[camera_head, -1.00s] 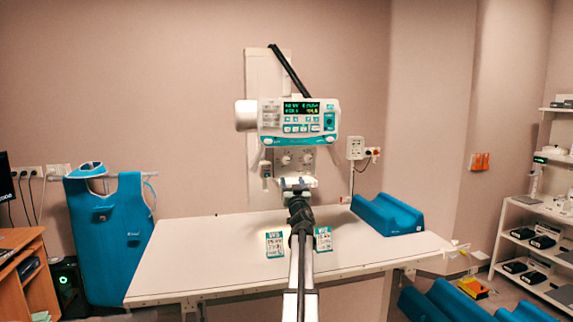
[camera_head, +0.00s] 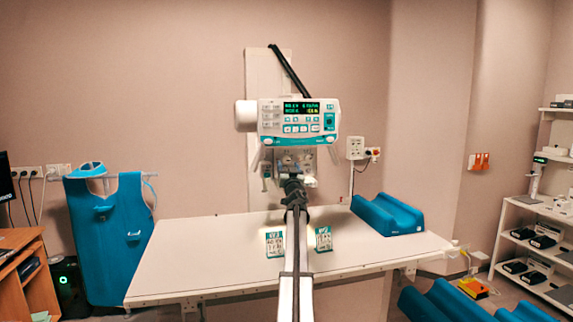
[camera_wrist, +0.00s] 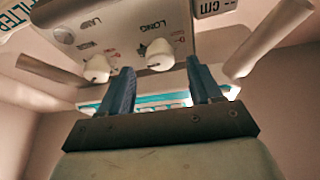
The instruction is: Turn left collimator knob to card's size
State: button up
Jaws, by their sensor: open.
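The collimator panel (camera_head: 309,156) hangs under the console in the head view, with its knobs largely hidden by my gripper (camera_head: 294,178). In the wrist view, a white left knob (camera_wrist: 97,68) and a white right knob (camera_wrist: 160,53) stick out from the panel; "LONG" is printed by the right one. My gripper (camera_wrist: 162,78) is open and empty, its two dark fingers below the knobs. The left finger is nearest the left knob; contact cannot be told. Two teal-and-white cards, the left card (camera_head: 275,243) and the right card (camera_head: 323,238), stand on the table, their print too small to read.
The console (camera_head: 298,119) with its lit display is above the panel. Light handles (camera_wrist: 250,52) flank the knobs. The white table (camera_head: 190,255) is largely clear, with a blue cushion (camera_head: 388,214) at its right. A blue apron (camera_head: 110,235) hangs at left.

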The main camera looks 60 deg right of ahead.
aim_at(287, 161)
jog(key=shift+x, duration=1.8)
jog(key=c, duration=1)
jog(key=shift+c, duration=0.2)
jog(key=shift+n, duration=0.6)
jog(key=n+t+y, duration=0.1)
jog(key=n, duration=0.2)
jog(key=n+t+y, duration=0.2)
jog(key=n, duration=0.2)
jog(key=shift+s+d, duration=0.1)
jog(key=shift+d, duration=0.05)
jog(key=n+y, duration=0.2)
jog(key=n, duration=0.2)
jog(key=n+t+y, duration=0.1)
jog(key=n, duration=0.2)
jog(key=shift+r+n+y, duration=0.1)
jog(key=shift+n+y, duration=0.3)
jog(key=shift+n, duration=0.3)
